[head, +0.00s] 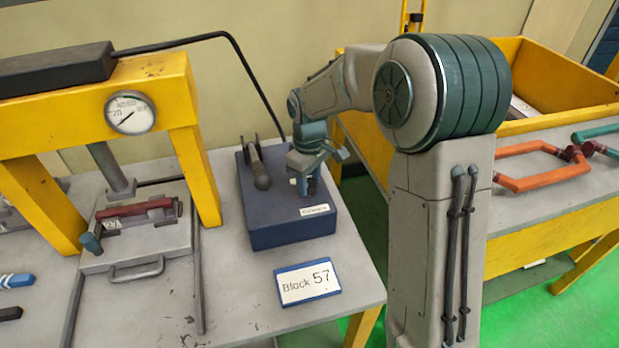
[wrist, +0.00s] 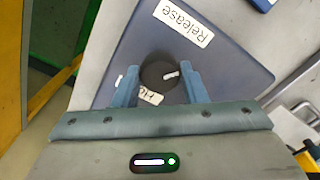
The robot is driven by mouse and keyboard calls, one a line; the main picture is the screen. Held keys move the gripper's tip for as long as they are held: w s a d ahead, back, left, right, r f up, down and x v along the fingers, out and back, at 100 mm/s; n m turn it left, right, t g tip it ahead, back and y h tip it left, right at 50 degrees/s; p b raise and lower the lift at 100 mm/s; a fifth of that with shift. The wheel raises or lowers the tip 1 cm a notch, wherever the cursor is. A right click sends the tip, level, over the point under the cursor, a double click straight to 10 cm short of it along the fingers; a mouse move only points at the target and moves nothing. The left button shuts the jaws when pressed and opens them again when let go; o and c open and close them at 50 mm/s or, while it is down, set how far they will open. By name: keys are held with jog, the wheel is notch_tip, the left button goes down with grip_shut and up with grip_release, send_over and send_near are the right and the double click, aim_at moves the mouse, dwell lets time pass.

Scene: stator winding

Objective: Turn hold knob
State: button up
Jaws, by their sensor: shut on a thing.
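The hold knob (wrist: 156,75) is a dark round knob with a short white mark, on top of a blue box (head: 270,233). In the wrist view the mark points right. My gripper (wrist: 158,70) is over the box with its two blue fingers on either side of the knob, shut on it. A label starting "Ho" (wrist: 151,96) is partly hidden beside the knob. A "Release" label (wrist: 184,23) shows in full on the box. In the head view my gripper (head: 306,186) points down at the box's right side and hides the knob.
A dark handle (head: 260,170) stands in a holder on the box's left. A "Block 57" sign (head: 308,282) lies in front. A yellow press with a gauge (head: 130,112) stands left. Orange and green frames (head: 540,180) lie on the right table.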

aim_at(309, 183)
jog(key=n+p, duration=0.1)
jog(key=n, duration=0.3)
jog(key=shift+w+r+n, duration=0.1)
jog(key=shift+r+n, duration=0.05)
jog(key=shift+n, duration=0.15)
jog(key=shift+n+p, duration=0.55)
jog(key=shift+n, duration=0.95)
jog(key=o, duration=1)
jog(key=shift+c, duration=0.2)
notch_tip(309, 183, up, 14)
jog(key=shift+f, duration=0.2)
